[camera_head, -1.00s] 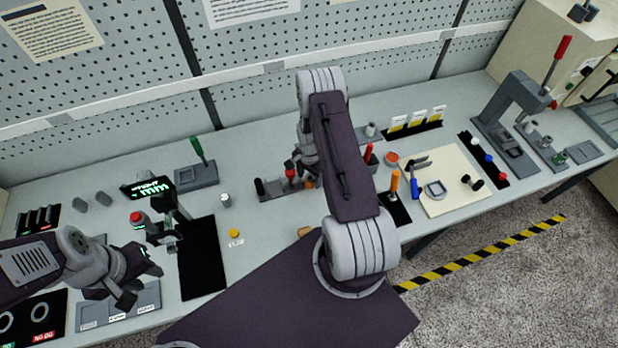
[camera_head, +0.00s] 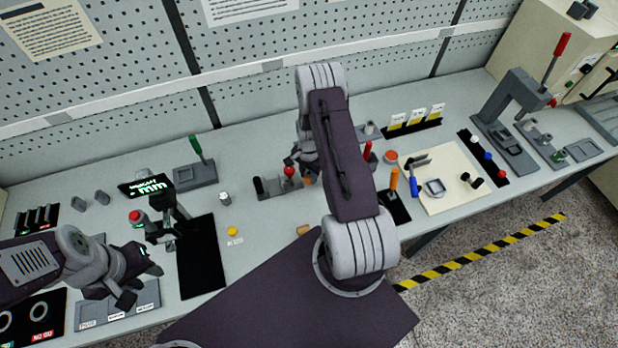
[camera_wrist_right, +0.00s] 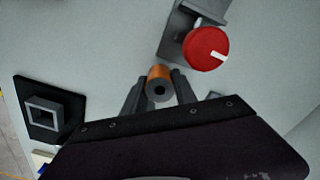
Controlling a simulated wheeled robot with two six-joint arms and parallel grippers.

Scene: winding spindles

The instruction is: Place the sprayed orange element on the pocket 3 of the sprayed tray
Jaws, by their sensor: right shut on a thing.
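The orange element (camera_wrist_right: 158,74), a short cylinder with a dark grey end and a hole, sits between the fingers of my right gripper (camera_wrist_right: 158,92) in the right wrist view. The gripper is shut on it, beside a red knob (camera_wrist_right: 207,48) with a white mark. In the head view the right arm partly hides this gripper; a bit of orange (camera_head: 308,181) shows beside it. My left gripper (camera_head: 143,284) is open and empty, over a grey compartment tray (camera_head: 88,311) with unreadable labels. I cannot tell which tray is the sprayed one.
A grey fixture (camera_head: 270,192) with a black peg stands under the right gripper. A square socket block (camera_wrist_right: 48,112) lies at left in the wrist view. A yellow button (camera_head: 232,231), black mat (camera_head: 202,262) and cream board (camera_head: 440,190) lie on the bench.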

